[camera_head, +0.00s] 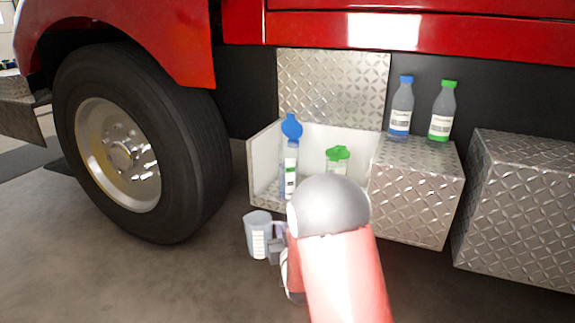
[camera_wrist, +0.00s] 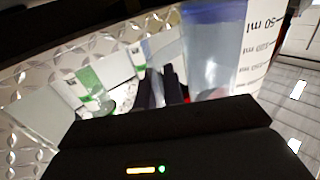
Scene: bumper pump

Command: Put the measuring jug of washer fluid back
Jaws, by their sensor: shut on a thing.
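The measuring jug (camera_head: 258,235) is a clear, greyish-blue cup with a white scale label. It is upright, in front of and below the left end of the open box. My gripper (camera_head: 277,248) is at its right side, shut on it, seemingly at the handle. In the wrist view the jug (camera_wrist: 208,55) stands large at the upper right with its ml scale showing, beside my dark fingers (camera_wrist: 162,88). The exact grip on the handle is hidden by the fingers.
The open diamond-plate box (camera_head: 262,170) holds a blue-topped container (camera_head: 290,165) and a green-topped one (camera_head: 337,158), partly hidden by my arm. A blue-capped bottle (camera_head: 401,108) and a green-capped bottle (camera_head: 441,112) stand on the closed part. A truck wheel (camera_head: 140,145) is left.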

